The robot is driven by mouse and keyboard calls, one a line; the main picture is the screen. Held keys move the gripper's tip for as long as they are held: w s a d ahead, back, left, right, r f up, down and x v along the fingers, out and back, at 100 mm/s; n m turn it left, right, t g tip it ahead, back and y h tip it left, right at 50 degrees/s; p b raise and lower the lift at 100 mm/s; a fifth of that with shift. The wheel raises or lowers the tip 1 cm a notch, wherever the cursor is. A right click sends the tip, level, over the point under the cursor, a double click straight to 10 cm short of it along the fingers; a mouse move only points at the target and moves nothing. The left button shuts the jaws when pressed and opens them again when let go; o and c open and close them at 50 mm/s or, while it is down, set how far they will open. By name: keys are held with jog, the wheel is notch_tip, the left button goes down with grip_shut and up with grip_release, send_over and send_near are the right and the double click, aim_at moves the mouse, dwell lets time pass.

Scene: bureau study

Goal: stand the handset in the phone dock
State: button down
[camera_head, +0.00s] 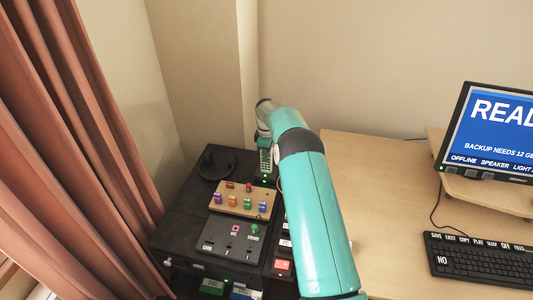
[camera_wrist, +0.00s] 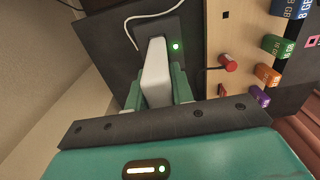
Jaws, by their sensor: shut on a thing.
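The handset (camera_wrist: 156,72) is pale in the wrist view, held between the two teal fingers of my gripper (camera_wrist: 157,88). In the head view the handset (camera_head: 265,160) looks upright, with its keypad facing the camera. The phone dock (camera_wrist: 171,28) is a dark block with a lit green light. The handset's far end meets or overlaps the dock in the wrist view; I cannot tell if it is fully seated. The dock (camera_head: 266,179) also shows just below the handset in the head view. My arm hides part of the area around it.
A monitor (camera_head: 490,130) and keyboard (camera_head: 480,260) are on the desk (camera_head: 385,185) to the right.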

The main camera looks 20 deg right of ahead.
jog(key=c, duration=1.1)
grip_release()
jog(key=shift+r, duration=0.1)
notch_tip(320, 180, up, 14)
jog(key=shift+f, duration=0.1)
jog(key=s+a+r+m+t, duration=0.1)
jog(key=s+a+r+m, duration=0.3)
jog(key=s+r, duration=0.65)
jog(key=s+a+r+m+t, duration=0.1)
jog(key=s+a+r+t, duration=0.1)
jog(key=s+a+r, duration=0.6)
jog(key=s+a+m+t, duration=0.1)
jog(key=s+m, duration=0.1)
jog(key=s, duration=0.7)
jog(key=s+a+f+m, duration=0.1)
jog(key=s+m, duration=0.1)
jog(key=s, duration=0.7)
jog(key=s+a+m+t, duration=0.1)
jog(key=s+m, duration=0.1)
jog(key=s, duration=0.7)
jog(key=shift+s+f+t, duration=0.1)
jog(key=shift+f+t, duration=0.2)
jog(key=shift+f, duration=0.1)
